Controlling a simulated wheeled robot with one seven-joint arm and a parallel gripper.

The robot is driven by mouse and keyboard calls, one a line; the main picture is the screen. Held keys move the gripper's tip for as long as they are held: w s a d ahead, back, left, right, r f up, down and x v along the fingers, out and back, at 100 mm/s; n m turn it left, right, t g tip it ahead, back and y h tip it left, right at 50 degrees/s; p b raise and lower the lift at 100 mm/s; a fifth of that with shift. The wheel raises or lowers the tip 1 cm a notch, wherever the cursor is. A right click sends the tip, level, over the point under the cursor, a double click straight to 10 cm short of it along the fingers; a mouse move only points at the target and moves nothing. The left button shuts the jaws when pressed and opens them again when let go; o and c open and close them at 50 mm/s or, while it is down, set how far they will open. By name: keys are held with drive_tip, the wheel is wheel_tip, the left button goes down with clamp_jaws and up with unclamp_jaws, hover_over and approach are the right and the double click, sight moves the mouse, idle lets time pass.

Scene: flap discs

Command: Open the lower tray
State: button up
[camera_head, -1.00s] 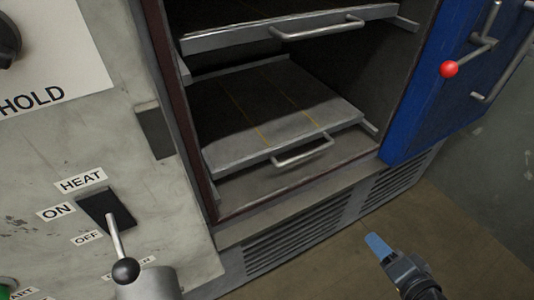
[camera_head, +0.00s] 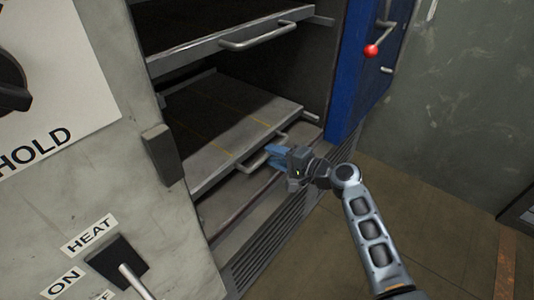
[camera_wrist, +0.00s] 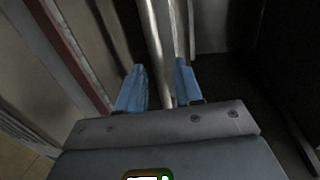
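The lower tray (camera_head: 215,150) is a grey metal shelf with yellow lines inside the open oven. Its bar handle (camera_head: 246,164) sticks out from the front edge. My gripper (camera_head: 274,154) is at the right part of this handle, its blue fingers partly covering it. In the wrist view, the handle bar (camera_wrist: 153,38) runs between the two blue fingers of my gripper (camera_wrist: 160,66). The fingers stand apart with gaps beside the bar, so my gripper is open. Whether a finger touches the bar cannot be told.
An upper tray (camera_head: 220,38) with its own handle (camera_head: 262,38) sits above. The blue oven door (camera_head: 362,70) stands open at the right, with a red knob (camera_head: 371,51). A control panel (camera_head: 110,150) with a heat switch (camera_head: 118,262) is at the left.

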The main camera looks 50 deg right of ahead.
drive_tip(key=shift+x, duration=1.2)
drive_tip(key=shift+c, duration=0.5)
clamp_jaws()
